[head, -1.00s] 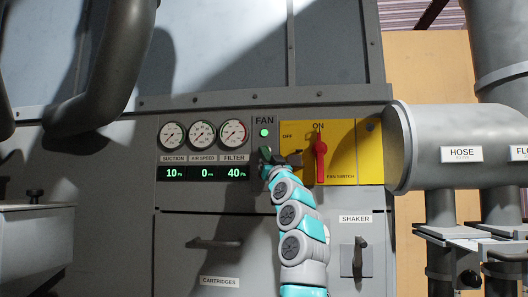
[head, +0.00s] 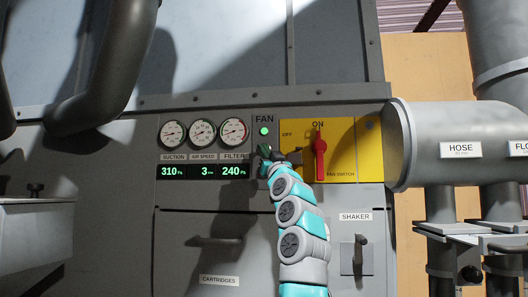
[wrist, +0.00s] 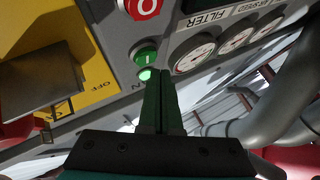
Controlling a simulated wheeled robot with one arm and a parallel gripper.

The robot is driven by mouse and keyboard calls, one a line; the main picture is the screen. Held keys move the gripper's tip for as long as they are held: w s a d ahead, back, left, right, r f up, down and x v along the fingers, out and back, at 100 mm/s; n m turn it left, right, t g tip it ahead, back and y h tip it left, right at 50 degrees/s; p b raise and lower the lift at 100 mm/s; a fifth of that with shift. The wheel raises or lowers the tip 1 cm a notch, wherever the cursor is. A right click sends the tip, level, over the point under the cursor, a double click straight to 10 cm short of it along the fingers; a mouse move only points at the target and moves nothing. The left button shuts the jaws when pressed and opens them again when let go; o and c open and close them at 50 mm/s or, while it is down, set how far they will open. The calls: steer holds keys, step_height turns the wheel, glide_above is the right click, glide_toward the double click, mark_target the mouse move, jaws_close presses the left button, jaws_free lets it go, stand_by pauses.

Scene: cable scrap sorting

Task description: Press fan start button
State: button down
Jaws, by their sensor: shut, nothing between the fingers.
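The green start button (wrist: 146,55), marked "I", shows in the wrist view; in the head view my gripper hides it. The green fan lamp (head: 264,131) is lit under the FAN label and also shows lit in the wrist view (wrist: 147,75). My gripper (head: 264,151) is just below the lamp at the panel, its fingers shut with nothing between them. In the wrist view the shut fingers (wrist: 161,75) end close beside the button; I cannot tell if they touch it. A red button (wrist: 143,7) marked "O" is beyond the green one.
The yellow fan switch plate (head: 341,140) with its red handle (head: 320,158) at ON is right of my gripper. Gauges (head: 203,132) and digital readouts (head: 204,171) showing 310, 3 and 240 are left. A grey hose pipe (head: 432,135) juts out at right.

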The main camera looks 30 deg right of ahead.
steer(key=s+a+b, duration=0.1)
steer(key=s+b, duration=0.1)
steer(key=s+a+b, duration=0.1)
steer(key=s+b, duration=0.1)
steer(key=shift+a, duration=0.35)
stand_by(0.5)
